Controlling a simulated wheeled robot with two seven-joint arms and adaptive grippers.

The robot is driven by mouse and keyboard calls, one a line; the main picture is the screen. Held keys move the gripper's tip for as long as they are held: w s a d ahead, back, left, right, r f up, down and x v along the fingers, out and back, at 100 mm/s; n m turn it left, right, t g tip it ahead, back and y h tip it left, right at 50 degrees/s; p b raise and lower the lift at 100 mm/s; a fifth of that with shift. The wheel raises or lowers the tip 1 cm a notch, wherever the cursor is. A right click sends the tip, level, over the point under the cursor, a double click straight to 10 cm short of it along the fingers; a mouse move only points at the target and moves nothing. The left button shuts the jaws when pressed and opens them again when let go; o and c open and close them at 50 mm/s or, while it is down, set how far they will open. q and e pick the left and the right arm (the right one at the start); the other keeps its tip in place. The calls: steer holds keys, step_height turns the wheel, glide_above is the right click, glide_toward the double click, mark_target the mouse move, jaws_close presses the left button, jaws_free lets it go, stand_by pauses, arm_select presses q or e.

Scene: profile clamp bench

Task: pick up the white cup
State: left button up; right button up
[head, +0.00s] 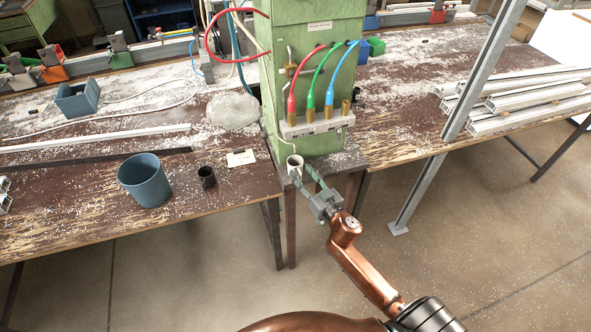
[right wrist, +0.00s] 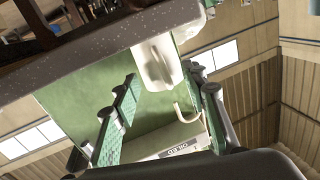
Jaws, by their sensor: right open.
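The white cup (head: 295,162) stands upright at the front edge of the bench, at the foot of the green cabinet. My right gripper (head: 303,175) is open, its two green-padded fingers reaching toward the cup from the front right. In the right wrist view the white cup (right wrist: 156,68) shows between and just beyond the fingertips (right wrist: 160,74), with space on the side of the left finger. Whether the other finger touches it I cannot tell. My left gripper is not in view.
The green cabinet (head: 310,75) rises right behind the cup, with a hose manifold (head: 317,122) on its front. A black cup (head: 207,177) and a blue-grey bucket (head: 144,180) stand to the left. A grey metal post (head: 468,95) stands to the right.

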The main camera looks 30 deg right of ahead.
steer(key=shift+w, duration=0.1)
jaws_close()
stand_by(0.5)
